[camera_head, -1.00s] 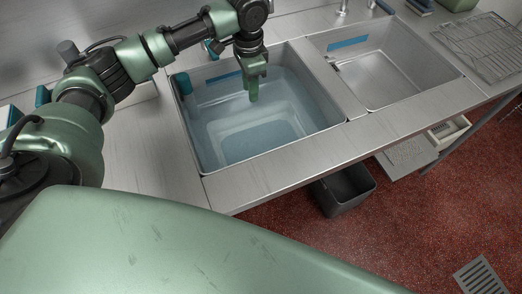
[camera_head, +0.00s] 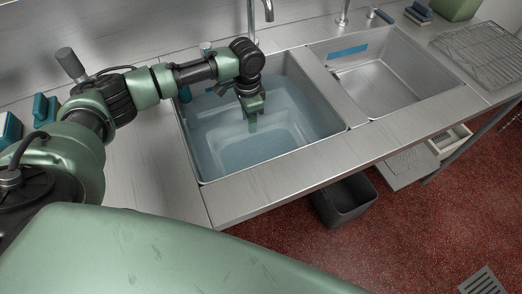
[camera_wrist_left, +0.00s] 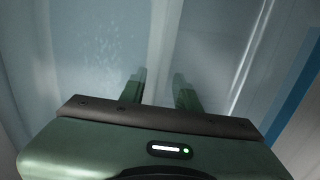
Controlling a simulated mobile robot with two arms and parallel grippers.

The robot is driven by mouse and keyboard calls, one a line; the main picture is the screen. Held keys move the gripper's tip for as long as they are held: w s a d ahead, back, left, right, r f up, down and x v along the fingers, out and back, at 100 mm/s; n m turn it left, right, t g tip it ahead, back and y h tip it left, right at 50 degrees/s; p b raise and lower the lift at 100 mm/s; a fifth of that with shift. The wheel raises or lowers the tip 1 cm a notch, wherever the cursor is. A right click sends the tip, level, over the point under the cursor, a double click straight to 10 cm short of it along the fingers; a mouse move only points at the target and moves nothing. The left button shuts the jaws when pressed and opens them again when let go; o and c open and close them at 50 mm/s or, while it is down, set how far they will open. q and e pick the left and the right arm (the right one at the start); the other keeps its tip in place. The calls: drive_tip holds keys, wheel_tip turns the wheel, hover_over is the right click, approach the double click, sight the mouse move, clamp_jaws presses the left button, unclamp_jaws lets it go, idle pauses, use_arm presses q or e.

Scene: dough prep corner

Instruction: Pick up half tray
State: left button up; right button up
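My left gripper (camera_head: 252,126) points down into the water-filled left sink (camera_head: 223,181). Its fingertips are at or under the water, near the sink's middle. In the left wrist view its two fingers (camera_wrist_left: 160,86) stand apart, with only blurred water and pale surfaces between them. A faint pale rectangular outline shows through the water below the gripper. I cannot tell whether it is the half tray or the sink floor. No tray shows clearly in either view. My right gripper is in neither view.
An empty right sink (camera_head: 385,84) lies beyond a metal divider. A wire rack (camera_head: 480,50) sits at the far right, with blue blocks (camera_head: 418,12) behind. A tap (camera_head: 252,15) stands behind the left sink. A dark bin (camera_head: 343,200) stands below the counter (camera_head: 285,168).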

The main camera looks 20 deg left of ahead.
use_arm(q)
clamp_jaws()
drive_tip(key=shift+r, duration=0.1)
idle(1.2)
